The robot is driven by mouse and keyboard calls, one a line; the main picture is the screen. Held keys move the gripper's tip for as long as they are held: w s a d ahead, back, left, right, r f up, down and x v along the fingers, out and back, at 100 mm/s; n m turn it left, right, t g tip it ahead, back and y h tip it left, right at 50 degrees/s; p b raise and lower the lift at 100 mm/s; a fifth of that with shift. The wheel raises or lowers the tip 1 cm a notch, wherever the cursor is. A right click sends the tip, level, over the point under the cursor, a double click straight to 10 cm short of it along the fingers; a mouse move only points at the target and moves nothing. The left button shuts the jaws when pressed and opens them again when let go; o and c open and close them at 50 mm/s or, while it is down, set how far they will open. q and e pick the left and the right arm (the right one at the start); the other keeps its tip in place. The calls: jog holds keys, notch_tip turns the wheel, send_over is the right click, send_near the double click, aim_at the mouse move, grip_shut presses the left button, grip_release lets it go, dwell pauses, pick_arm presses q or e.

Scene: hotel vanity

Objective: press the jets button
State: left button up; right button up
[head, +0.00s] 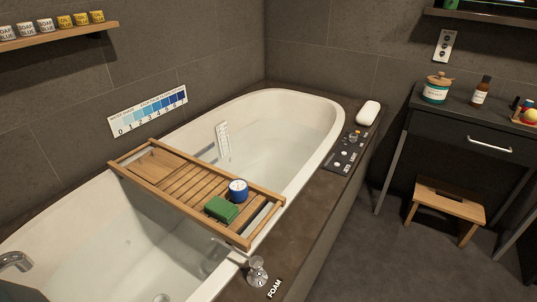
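A dark control panel (345,150) with several small round pale buttons or knobs is set into the brown surround to the right of the bathtub (265,98). Its labels are too small to read, so I cannot tell which one is the jets button. Neither of my grippers shows in the head view.
A wooden bath tray (155,165) spans the tub with a blue-and-white round item (238,191) and a green block (221,209). A metal fitting (257,270) stands by the FOAM label (274,288). A white pillow-like object (368,113) lies beyond the panel. A stool (445,198) stands right.

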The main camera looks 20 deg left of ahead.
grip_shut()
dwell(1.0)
